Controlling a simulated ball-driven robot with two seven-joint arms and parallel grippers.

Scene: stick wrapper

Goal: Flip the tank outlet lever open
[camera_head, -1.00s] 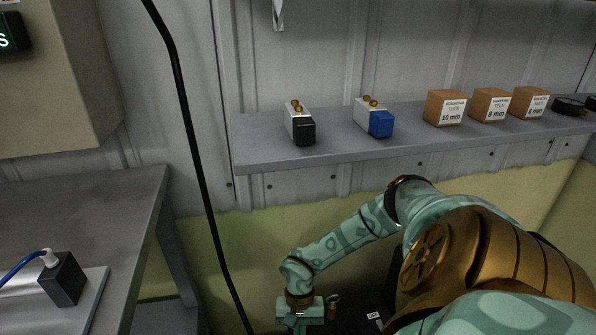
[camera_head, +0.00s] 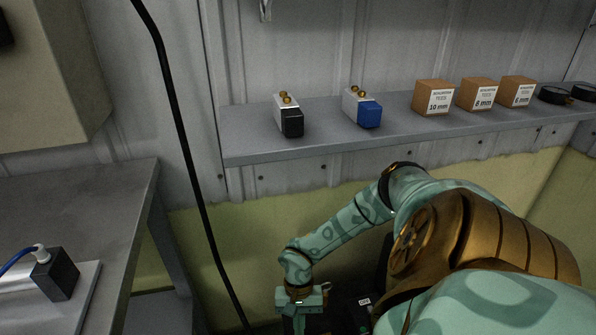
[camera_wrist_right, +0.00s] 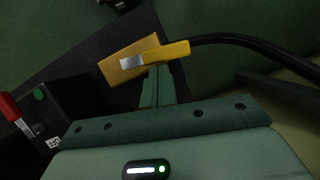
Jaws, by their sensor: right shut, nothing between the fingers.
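My right gripper (camera_wrist_right: 158,85) is shut and empty in the right wrist view. Its fingertips are right at a yellow lever-like bar (camera_wrist_right: 165,54) with a silver patch at its left end, touching it or very close. The bar lies across a brass-coloured block (camera_wrist_right: 130,60). I cannot tell for sure whether this bar is the tank outlet lever. In the head view my right gripper (camera_head: 300,322) points down at the bottom edge, its fingertips partly cut off, and the tank outlet is not clearly visible. My left gripper is not in view.
A black hose (camera_wrist_right: 245,42) runs right from the yellow bar. A red handle (camera_wrist_right: 10,107) is on a dark box at left. In the head view, a grey shelf (camera_head: 250,150) holds small devices and boxes above my arm. A metal table (camera_head: 80,205) stands left; a black cable (camera_head: 185,165) hangs between.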

